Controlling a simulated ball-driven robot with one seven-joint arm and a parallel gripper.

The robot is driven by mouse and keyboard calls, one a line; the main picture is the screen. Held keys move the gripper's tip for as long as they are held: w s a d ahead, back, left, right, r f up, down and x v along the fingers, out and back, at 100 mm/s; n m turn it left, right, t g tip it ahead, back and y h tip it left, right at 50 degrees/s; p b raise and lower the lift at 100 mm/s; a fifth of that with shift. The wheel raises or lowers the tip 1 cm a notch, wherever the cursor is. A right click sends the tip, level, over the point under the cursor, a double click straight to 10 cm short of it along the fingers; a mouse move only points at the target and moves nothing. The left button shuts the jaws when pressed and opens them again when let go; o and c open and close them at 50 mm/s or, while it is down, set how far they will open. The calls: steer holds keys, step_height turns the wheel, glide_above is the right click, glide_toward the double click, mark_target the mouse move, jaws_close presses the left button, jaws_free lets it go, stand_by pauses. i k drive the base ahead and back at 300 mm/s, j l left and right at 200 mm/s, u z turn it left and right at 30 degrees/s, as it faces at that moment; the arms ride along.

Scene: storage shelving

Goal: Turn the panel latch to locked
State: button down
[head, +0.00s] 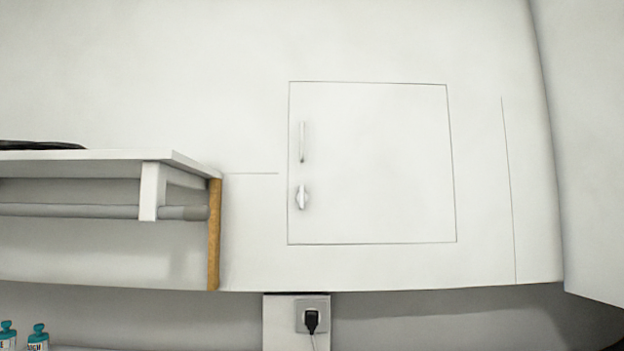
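A white square panel (380,165) is set flush in the white wall in the head view, right of the middle, outlined by a thin dark line. A slim vertical handle (302,142) is on its left side. Below the handle is a small latch (302,197) with a light knob that looks upright. I cannot tell from this view whether the latch is locked. The panel looks closed. My gripper is not in view.
A white shelf (90,156) with a grey rail (70,211) and a wooden edge strip (214,234) juts out at left. A socket with a black plug (311,320) is below the panel. Teal-capped bottles (38,337) stand at bottom left. The panel's front is clear.

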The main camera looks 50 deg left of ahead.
mark_target(302, 197)
steer(key=u, duration=1.05)
steer(key=i+j, duration=0.05)
